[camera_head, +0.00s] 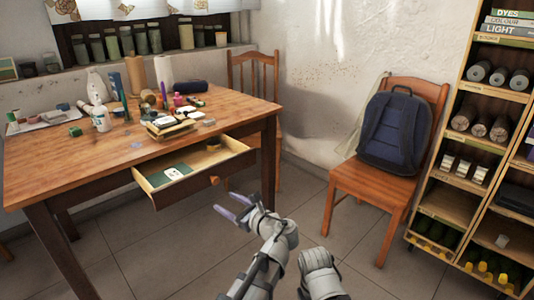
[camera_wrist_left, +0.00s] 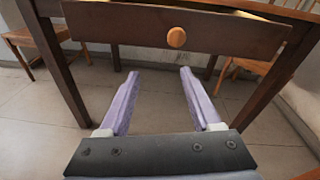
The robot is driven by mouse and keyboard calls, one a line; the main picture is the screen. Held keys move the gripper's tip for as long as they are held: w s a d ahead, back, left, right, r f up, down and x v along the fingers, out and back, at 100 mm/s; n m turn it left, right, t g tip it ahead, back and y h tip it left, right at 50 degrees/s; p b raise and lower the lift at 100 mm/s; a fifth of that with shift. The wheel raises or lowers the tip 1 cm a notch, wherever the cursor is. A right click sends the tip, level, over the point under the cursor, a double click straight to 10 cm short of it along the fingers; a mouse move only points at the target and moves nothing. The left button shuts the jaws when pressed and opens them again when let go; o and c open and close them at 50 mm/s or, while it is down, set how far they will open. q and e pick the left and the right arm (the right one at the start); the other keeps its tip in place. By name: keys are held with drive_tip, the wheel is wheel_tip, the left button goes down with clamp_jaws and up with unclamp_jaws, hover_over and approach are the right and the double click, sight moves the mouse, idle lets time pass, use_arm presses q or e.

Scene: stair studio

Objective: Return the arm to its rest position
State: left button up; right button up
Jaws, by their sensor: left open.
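My left gripper (camera_head: 231,207) is in front of the wooden table's (camera_head: 60,155) open drawer (camera_head: 232,165), over the tiled floor and apart from the drawer. In the left wrist view its two purple fingers (camera_wrist_left: 159,74) are spread with nothing between them. The drawer front (camera_wrist_left: 110,27) and its round knob (camera_wrist_left: 176,38) show ahead, beyond the fingertips. A green and white item (camera_head: 172,172) lies in the drawer. My right gripper does not show; a grey arm part of mine is at the bottom of the head view.
A wooden chair (camera_head: 365,192) with a dark blue backpack (camera_head: 397,133) stands at the right. A shelf (camera_head: 450,203) of goods is beyond it. Bottles, books and a white jar (camera_head: 100,119) crowd the tabletop. The floor (camera_head: 305,205) between table and chair is clear.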

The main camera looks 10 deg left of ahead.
use_arm(q)
drive_tip(key=s+f+n+g+h, duration=0.4)
drive_tip(key=s+f+n+h, duration=0.15)
drive_tip(key=f+n, duration=0.35)
drive_tip(key=s+f+n+g+h, duration=0.4)
drive_tip(key=s+f+n, duration=0.2)
drive_tip(key=f+n, duration=0.2)
drive_tip(key=s+d+n+g+h+p, duration=0.1)
drive_tip(key=s+d, duration=0.3)
drive_tip(key=d, duration=0.3)
drive_tip(key=s+d+n+g+h+p, duration=0.1)
drive_tip(key=s+d+h, duration=0.1)
drive_tip(key=s+d, duration=0.45)
wheel_tip(320, 180, up, 38)
drive_tip(key=w+d+p, duration=0.1)
drive_tip(key=p, duration=3.7)
drive_tip(key=shift+w+d, duration=0.25)
drive_tip(key=shift+d, duration=0.15)
